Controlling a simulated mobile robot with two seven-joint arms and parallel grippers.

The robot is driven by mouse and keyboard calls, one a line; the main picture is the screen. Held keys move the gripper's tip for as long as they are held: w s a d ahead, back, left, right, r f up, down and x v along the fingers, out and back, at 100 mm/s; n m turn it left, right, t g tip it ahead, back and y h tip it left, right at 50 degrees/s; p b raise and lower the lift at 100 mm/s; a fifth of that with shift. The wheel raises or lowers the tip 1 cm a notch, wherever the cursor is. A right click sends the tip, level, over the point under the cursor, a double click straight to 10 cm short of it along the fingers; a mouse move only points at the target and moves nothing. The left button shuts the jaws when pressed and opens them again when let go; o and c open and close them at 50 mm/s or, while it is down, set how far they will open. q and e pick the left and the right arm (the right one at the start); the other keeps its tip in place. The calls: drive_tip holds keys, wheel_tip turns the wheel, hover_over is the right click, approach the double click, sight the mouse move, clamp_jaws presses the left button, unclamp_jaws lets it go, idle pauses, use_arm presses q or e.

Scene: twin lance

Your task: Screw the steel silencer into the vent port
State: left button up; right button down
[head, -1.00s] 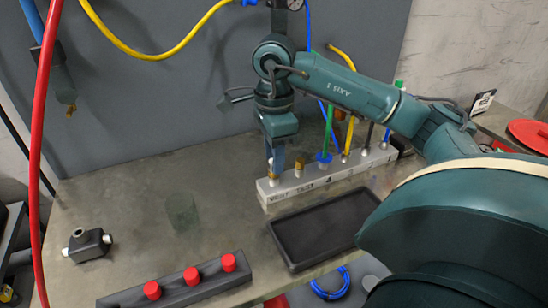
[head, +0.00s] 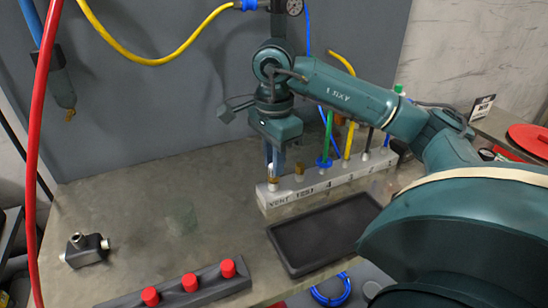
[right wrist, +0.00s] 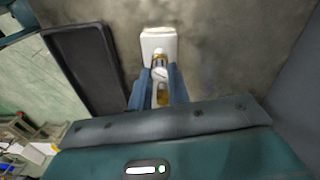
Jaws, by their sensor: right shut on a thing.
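The pale metal port block (head: 335,186) stands on the bench, with its VENT end at the left. My right gripper (head: 274,172) points down over that end, its blue-grey fingers shut on the small steel silencer (right wrist: 160,72). Brass colour shows at the silencer, which stands upright at the vent port (head: 272,186). How deep it sits in the port cannot be told. In the right wrist view, my right gripper (right wrist: 160,85) has one finger on each side of it, with the block end (right wrist: 157,42) beyond. My left gripper is not in view.
A brass fitting (head: 299,170) stands at TEST, and coloured tubes rise from the ports to its right. A black tray (head: 325,236) lies in front. A grey bar with red caps (head: 189,283) and a black tee fitting (head: 85,249) are left. Bench between is clear.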

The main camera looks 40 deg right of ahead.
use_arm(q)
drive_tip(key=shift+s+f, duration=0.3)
use_arm(e)
drive_tip(key=m+p, duration=0.1)
drive_tip(key=m, duration=0.5)
drive_tip(key=m+p, duration=0.1)
drive_tip(key=m, duration=0.5)
drive_tip(key=m+p, duration=0.1)
drive_tip(key=m, duration=0.5)
drive_tip(key=m+p, duration=0.1)
drive_tip(key=m, duration=0.4)
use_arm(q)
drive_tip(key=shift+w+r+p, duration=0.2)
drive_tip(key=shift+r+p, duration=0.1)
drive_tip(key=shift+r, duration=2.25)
use_arm(e)
drive_tip(key=shift+m, duration=1.1)
drive_tip(key=c, duration=1.5)
unclamp_jaws()
drive_tip(key=shift+o, duration=0.2)
drive_tip(key=shift+f, duration=0.1)
